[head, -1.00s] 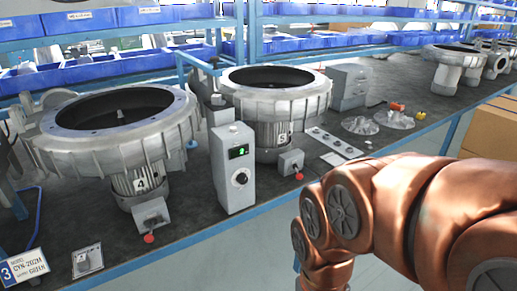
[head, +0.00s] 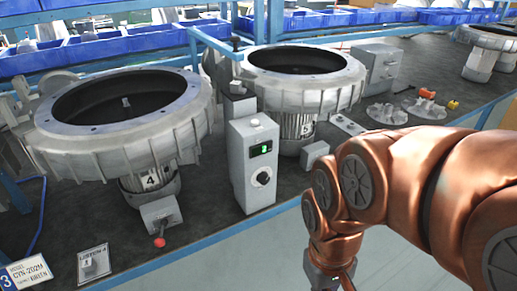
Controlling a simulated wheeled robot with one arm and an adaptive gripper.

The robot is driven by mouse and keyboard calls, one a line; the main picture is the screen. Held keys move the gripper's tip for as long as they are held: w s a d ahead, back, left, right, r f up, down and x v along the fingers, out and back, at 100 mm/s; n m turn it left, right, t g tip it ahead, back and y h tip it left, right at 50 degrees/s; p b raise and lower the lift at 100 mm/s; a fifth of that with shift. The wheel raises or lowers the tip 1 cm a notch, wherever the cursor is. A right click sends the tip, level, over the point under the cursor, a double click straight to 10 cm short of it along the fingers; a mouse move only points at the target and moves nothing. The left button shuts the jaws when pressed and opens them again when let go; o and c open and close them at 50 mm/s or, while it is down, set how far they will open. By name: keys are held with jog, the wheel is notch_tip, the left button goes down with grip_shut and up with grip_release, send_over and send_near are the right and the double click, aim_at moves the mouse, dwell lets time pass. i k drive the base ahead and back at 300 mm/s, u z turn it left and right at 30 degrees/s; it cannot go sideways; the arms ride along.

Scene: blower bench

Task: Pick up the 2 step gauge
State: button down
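I cannot pick out a step gauge marked 2 with certainty. A grey control box (head: 252,185) with a green lit digit and a round knob stands upright between two blowers; the digit is too small to read surely. A small grey piece (head: 91,268) lies on a printed card (head: 93,254) at the bench's front left; any marking on it is unreadable. A pale strip (head: 347,125) with small round parts lies beyond the right blower, partly hidden by my copper arm. My arm reaches down to the bottom edge, and my gripper's fingers are outside the picture.
Blower 4 (head: 62,164) and blower 5 (head: 290,102) fill the bench. A blue rail (head: 190,246) edges the bench. Grey castings (head: 424,108) lie at right. The floor in front looks clear.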

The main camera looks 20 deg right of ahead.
aim_at(235, 86)
jog(key=z, duration=0.55)
jog(key=i, duration=0.5)
jog(key=u, duration=1.5)
